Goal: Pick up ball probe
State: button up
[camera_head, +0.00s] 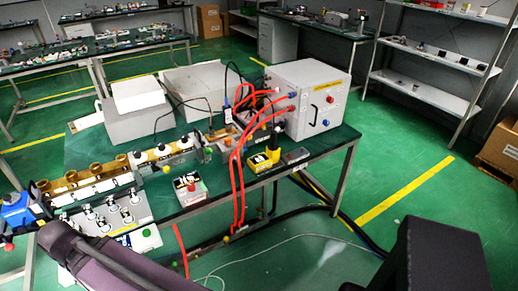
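I cannot tell for sure which item is the ball probe. A small black upright piece (273,147) stands at the yellow box (262,162) near the table's right front edge. A blue device (18,212) with a red ball-like part (8,246) is at the left edge of the view. The green table (325,155) holds these items and a row of brass and white fittings (95,176). My gripper is not visible.
A white generator box (310,98) with red cables (237,180) hanging over the table edge stands at the right. Grey boxes (138,112) stand at the back. Black cables (352,232) lie on the floor. Green floor (425,190) is open to the right, before a shelf (430,98).

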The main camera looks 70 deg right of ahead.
aim_at(273, 146)
jog(key=u, duration=0.35)
jog(key=k, duration=0.15)
jog(key=u, duration=1.15)
jog(key=k, duration=1.55)
jog(key=z, duration=1.3)
